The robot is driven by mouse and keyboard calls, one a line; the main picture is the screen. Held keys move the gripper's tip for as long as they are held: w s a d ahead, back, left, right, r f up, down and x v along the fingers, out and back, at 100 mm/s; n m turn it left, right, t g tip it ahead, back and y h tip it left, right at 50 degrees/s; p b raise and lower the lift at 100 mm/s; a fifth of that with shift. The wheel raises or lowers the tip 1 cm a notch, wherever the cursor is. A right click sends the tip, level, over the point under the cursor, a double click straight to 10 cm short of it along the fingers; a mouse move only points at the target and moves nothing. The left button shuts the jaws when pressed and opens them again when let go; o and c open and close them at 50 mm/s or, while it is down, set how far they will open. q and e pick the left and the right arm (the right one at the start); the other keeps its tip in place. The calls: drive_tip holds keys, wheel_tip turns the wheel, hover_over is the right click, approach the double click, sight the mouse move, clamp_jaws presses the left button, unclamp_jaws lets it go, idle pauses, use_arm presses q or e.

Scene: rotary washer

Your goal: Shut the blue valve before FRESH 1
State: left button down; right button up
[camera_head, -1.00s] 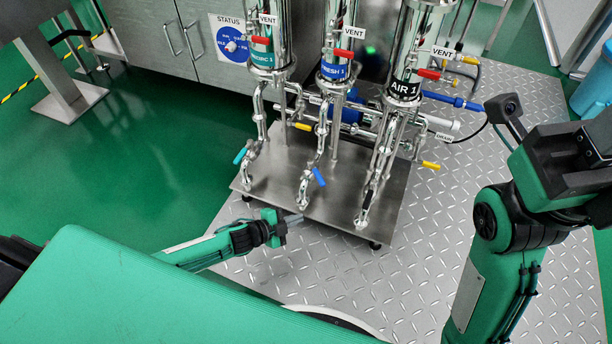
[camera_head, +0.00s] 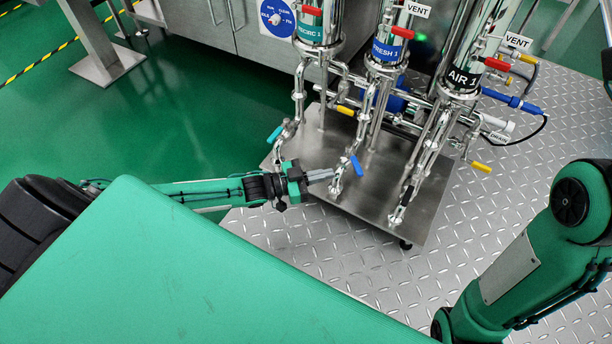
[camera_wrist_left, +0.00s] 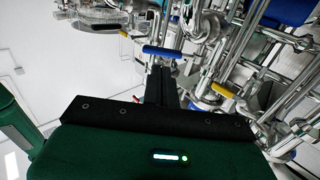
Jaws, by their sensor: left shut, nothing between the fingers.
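The blue valve handle (camera_head: 356,165) sits on the pipe under the column labelled FRESH 1 (camera_head: 386,53). It stands tilted, near upright in the head view. My left gripper (camera_head: 331,176) is shut and empty, just left of this valve, its fingertips close to the valve pipe. In the left wrist view a blue handle (camera_wrist_left: 162,52) lies crosswise just past the shut fingers (camera_wrist_left: 160,78). I cannot tell whether the fingers touch it. My right arm shows at the right of the head view, but its gripper is out of view.
A teal handle (camera_head: 274,134) is on the RECIRC 1 pipe to the left. The AIR 1 column (camera_head: 464,78) stands to the right. Yellow handles (camera_head: 481,167) and red vent handles (camera_head: 403,32) are around. The steel base plate (camera_head: 385,208) is bare in front.

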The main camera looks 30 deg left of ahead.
sight(355, 162)
use_arm(q)
drive_tip(key=b+x, duration=0.2)
drive_tip(key=x, duration=0.3)
drive_tip(key=shift+w+d+b, duration=0.2)
drive_tip(key=shift+w+b, duration=0.05)
drive_tip(key=shift+b, duration=0.05)
